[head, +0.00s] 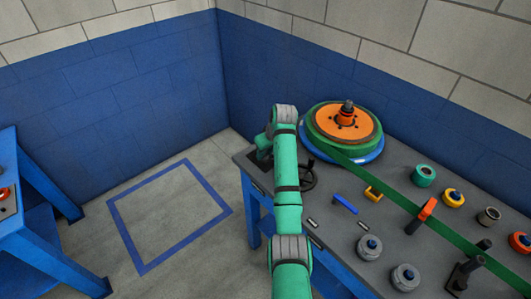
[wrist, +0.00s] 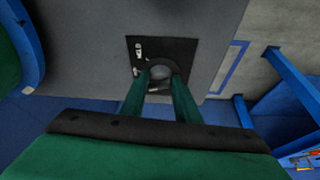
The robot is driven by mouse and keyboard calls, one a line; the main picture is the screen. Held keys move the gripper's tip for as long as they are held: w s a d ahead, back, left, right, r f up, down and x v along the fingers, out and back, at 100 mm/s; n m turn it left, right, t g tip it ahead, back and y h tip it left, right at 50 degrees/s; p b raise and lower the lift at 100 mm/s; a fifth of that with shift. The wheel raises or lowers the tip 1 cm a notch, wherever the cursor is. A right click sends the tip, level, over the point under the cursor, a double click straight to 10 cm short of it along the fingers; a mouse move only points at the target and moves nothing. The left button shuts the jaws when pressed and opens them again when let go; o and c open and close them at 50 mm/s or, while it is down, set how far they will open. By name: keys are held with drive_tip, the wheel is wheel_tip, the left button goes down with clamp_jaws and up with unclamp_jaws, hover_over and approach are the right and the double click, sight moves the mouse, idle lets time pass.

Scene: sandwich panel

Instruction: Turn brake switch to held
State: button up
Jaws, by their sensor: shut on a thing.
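The brake switch (wrist: 162,68) is a dark round knob on a black square plate (wrist: 184,46) in the wrist view. Small pale marks show on the plate, too small to read. My gripper (wrist: 161,84) has its two green fingers on either side of the knob and is shut on it. The fingertips hide part of the knob, so its pointing direction cannot be told. In the head view the plate (head: 256,164) shows at the bench's left corner, and my arm hides most of the switch.
A black handwheel (head: 309,175) stands on the grey bench just right of my arm. Beyond it is a large orange and green reel (head: 344,124), with a green band (head: 457,238) running right. A blue handle (head: 344,203) and several knobs fill the bench's right side. Floor on the left is clear.

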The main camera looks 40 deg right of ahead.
drive_tip(key=shift+s+m, duration=0.1)
drive_tip(key=shift+m, duration=0.2)
drive_tip(key=m, duration=0.1)
drive_tip(key=m+h, duration=0.1)
drive_tip(key=m, duration=0.1)
drive_tip(key=shift+a+m+g+h, duration=0.15)
drive_tip(key=shift+m+g+h, duration=0.15)
drive_tip(key=m, duration=0.1)
drive_tip(key=m+h, duration=0.1)
drive_tip(key=m, duration=0.1)
drive_tip(key=shift+w+a+m+g, duration=0.15)
drive_tip(key=shift+w+m+g, duration=0.05)
drive_tip(key=shift+m+g, duration=0.1)
drive_tip(key=m+g, duration=0.1)
drive_tip(key=m, duration=0.2)
drive_tip(key=m+g+h, duration=0.1)
drive_tip(key=m, duration=0.2)
drive_tip(key=shift+w+h, duration=0.15)
drive_tip(key=shift+h, duration=0.15)
drive_tip(key=shift+m, duration=0.3)
drive_tip(key=o, duration=1)
drive_tip(key=shift+a+r, duration=0.1)
drive_tip(key=shift+r, duration=0.05)
